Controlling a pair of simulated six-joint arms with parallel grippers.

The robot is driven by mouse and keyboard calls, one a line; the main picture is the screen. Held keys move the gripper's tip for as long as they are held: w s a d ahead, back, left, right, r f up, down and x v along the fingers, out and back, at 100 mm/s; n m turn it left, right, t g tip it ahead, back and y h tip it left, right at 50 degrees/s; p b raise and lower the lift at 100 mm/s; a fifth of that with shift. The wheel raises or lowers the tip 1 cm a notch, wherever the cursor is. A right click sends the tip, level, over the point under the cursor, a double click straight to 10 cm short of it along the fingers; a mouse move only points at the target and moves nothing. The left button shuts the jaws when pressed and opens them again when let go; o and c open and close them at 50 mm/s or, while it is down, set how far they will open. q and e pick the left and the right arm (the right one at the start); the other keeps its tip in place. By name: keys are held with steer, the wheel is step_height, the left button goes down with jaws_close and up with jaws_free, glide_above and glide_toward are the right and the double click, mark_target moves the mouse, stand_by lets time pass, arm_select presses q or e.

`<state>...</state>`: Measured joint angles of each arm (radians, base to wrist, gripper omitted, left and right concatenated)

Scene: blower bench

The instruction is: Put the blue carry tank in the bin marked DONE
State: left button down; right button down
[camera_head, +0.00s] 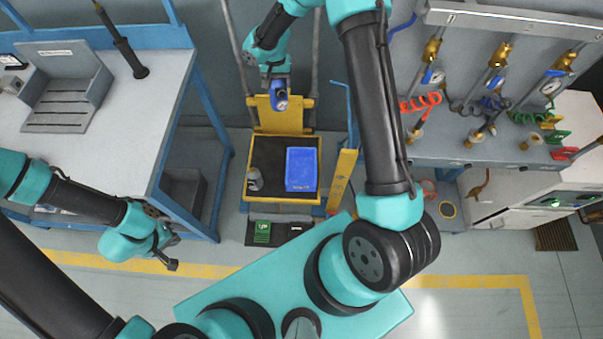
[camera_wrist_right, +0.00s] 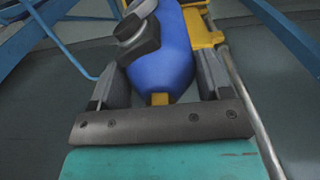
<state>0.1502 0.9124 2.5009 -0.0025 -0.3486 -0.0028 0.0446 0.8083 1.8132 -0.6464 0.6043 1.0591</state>
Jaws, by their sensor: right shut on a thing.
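The blue carry tank (camera_head: 279,97) is in my right gripper (camera_head: 277,78), in front of the yellow back panel of a cart. In the right wrist view the blue tank (camera_wrist_right: 163,62) sits between the two grey fingers of my right gripper (camera_wrist_right: 160,85), with a dark fitting on its near side. A blue bin (camera_head: 301,169) stands on the cart bed below the tank in the picture. Its small marking is too small to read, so I cannot tell whether it says DONE. My left gripper (camera_head: 172,263) is low at the left, away from the tank; its jaws are too small to judge.
The yellow cart (camera_head: 252,205) carries a small grey object (camera_head: 255,179) left of the blue bin. Green (camera_head: 262,227) and dark (camera_head: 295,228) items lie at its front. A workbench (camera_head: 110,120) stands left; a hose panel (camera_head: 465,120) with valves stands right.

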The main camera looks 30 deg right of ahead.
steer(key=shift+m, duration=0.5)
steer(key=d+f, duration=0.1)
steer(key=f, duration=0.1)
steer(key=d+f, duration=0.1)
steer(key=f, duration=0.2)
steer(key=d+f, duration=0.1)
steer(key=f, duration=0.2)
steer(key=shift+f, duration=0.15)
steer(key=s+f+m, duration=0.1)
steer(key=s+f, duration=0.4)
steer(key=f, duration=0.7)
steer(key=s+f+m, duration=0.2)
steer(key=s+f, duration=0.3)
steer(key=f, duration=0.7)
steer(key=shift+d, duration=0.4)
steer(key=shift+f, duration=0.1)
step_height(320, 180, down, 6)
steer(key=shift+f, duration=0.1)
steer(key=shift+f, duration=1.9)
